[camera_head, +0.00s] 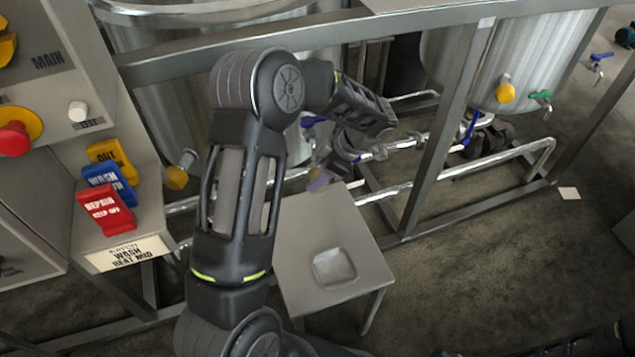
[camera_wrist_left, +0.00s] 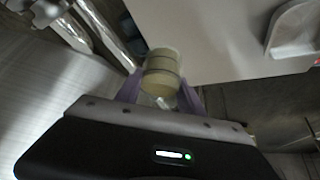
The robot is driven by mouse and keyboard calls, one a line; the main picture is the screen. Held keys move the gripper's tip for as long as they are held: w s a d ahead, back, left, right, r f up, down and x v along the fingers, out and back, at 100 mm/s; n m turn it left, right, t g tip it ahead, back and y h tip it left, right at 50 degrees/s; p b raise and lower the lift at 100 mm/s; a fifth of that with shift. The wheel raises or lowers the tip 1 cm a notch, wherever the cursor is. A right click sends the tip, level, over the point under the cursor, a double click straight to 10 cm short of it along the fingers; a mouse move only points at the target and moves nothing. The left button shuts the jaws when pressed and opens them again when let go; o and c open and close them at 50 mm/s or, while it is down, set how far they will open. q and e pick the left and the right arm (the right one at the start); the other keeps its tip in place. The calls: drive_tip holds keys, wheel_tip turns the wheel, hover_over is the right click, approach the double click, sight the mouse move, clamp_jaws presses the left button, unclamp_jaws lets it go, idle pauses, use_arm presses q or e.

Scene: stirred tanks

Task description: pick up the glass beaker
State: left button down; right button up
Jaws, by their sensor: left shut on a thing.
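The glass beaker (camera_wrist_left: 161,74) shows in the left wrist view as a small round vessel with pale yellowish contents. The purple fingers of my left gripper (camera_wrist_left: 160,97) stand on either side of it and are shut on it. In the head view my left gripper (camera_head: 320,181) is beyond the far edge of the small grey table, partly hidden by my own arm; the beaker is hard to make out there. My right gripper is not in view.
The small grey table (camera_head: 305,230) has a shallow square dish (camera_head: 333,267) on it and is otherwise bare. Steel pipes (camera_head: 400,190), frame posts (camera_head: 447,130) and tanks (camera_head: 540,60) stand behind. A control panel with red (camera_head: 104,208) and blue blocks (camera_head: 109,183) is at left.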

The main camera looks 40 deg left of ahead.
use_arm(q)
drive_tip(key=shift+d+r, duration=0.1)
drive_tip(key=shift+r, duration=0.8)
drive_tip(key=s+d, duration=0.3)
drive_tip(key=d, duration=0.6)
drive_tip(key=s+d, duration=0.3)
drive_tip(key=d, duration=0.6)
drive_tip(key=shift+f+b, duration=0.25)
drive_tip(key=shift+b, duration=0.05)
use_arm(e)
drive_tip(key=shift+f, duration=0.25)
use_arm(q)
drive_tip(key=shift+a, duration=0.1)
